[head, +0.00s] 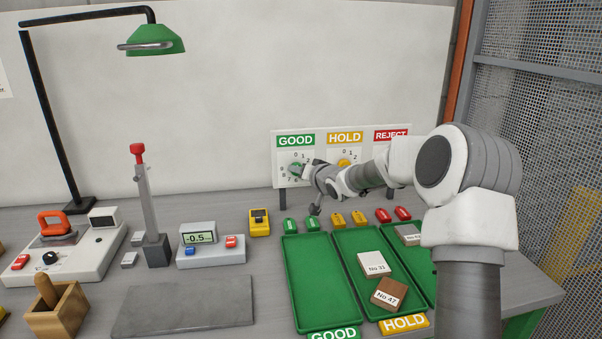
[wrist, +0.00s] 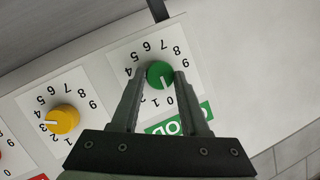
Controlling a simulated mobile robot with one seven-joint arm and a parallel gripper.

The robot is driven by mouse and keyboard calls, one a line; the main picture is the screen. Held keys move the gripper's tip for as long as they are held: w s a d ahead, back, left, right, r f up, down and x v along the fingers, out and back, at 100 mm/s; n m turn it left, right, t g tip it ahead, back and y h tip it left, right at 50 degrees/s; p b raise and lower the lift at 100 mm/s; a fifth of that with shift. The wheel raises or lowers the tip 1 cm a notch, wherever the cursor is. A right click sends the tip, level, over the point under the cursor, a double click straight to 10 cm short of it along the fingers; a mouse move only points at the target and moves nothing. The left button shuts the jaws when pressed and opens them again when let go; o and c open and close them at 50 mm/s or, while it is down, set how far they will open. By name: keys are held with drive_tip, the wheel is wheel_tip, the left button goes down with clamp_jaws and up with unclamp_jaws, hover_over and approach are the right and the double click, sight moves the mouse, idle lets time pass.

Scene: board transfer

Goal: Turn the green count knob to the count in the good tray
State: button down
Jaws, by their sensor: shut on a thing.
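The green count knob (wrist: 160,75) sits on a white dial card numbered 0 to 9, above the GOOD label in the wrist view, which shows the panel turned over. My gripper (wrist: 162,77) is shut on it, one finger on each side. Its white pointer mark points down in this view, close to the 0. In the head view the knob (head: 295,170) is at the panel's left, with my gripper (head: 306,171) reaching it from the right. The good tray (head: 318,285) is the left green tray, and its visible floor is bare.
The yellow HOLD knob (wrist: 62,119) is beside the green one. The hold tray (head: 352,245) has two labelled tiles; the tray to its right shows one, partly hidden by my arm. Several coloured tags (head: 338,219) lie behind the trays. A lever (head: 145,195) stands left.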

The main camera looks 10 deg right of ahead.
drive_tip(key=shift+r, duration=0.1)
idle(0.5)
drive_tip(key=shift+c, duration=2)
unclamp_jaws()
drive_tip(key=p+v, duration=0.3)
drive_tip(key=v, duration=1.4)
drive_tip(key=shift+s, duration=0.25)
drive_tip(key=shift+a+r, duration=0.1)
drive_tip(key=shift+a, duration=0.1)
